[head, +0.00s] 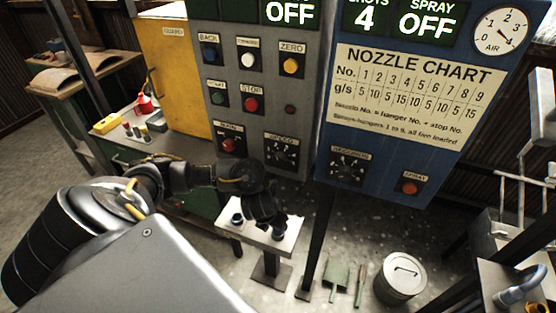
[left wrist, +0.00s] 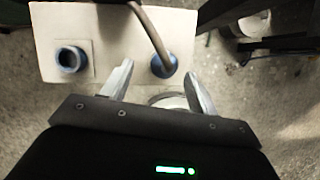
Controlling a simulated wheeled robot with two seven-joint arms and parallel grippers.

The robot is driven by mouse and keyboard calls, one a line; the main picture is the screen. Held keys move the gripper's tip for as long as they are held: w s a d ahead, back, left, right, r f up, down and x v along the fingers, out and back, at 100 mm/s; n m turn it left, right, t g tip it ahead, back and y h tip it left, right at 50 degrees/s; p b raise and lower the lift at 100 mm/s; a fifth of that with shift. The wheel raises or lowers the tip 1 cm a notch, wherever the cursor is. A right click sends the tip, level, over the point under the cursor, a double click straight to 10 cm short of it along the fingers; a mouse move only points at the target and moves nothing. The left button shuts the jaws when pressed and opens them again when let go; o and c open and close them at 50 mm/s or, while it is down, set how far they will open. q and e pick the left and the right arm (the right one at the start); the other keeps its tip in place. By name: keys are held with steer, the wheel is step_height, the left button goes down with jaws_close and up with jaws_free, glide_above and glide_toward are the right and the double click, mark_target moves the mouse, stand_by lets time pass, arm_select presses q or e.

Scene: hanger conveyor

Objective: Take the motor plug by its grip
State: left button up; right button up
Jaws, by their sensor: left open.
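The motor plug (left wrist: 163,66) appears in the left wrist view as a round blue piece with a thick grey-brown cable rising from it. It is on the right part of a pale plate (left wrist: 110,20). An empty blue ring socket (left wrist: 70,58) is to its left. My left gripper (left wrist: 158,70) is open, its two fingertips on either side of the plug in the picture; contact cannot be told. In the head view my left gripper (head: 264,215) is above the small white stand (head: 258,239) and hides part of it. My right gripper is not in view.
A grey control cabinet (head: 270,125) and a blue nozzle-chart panel (head: 405,130) stand behind the stand. A lidded bin (head: 400,280) and a dustpan (head: 335,276) are on the floor to the right. A cluttered bench (head: 120,145) is at left.

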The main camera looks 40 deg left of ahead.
arm_select(q)
steer(key=shift+d+b+x, duration=0.15)
steer(key=shift+b+x, duration=0.3)
steer(key=shift+x, duration=0.9)
steer(key=shift+d+b+x, duration=0.15)
steer(key=shift+b+x, duration=0.3)
steer(key=shift+x, duration=0.85)
steer(key=shift+c, duration=0.2)
steer(key=c, duration=1)
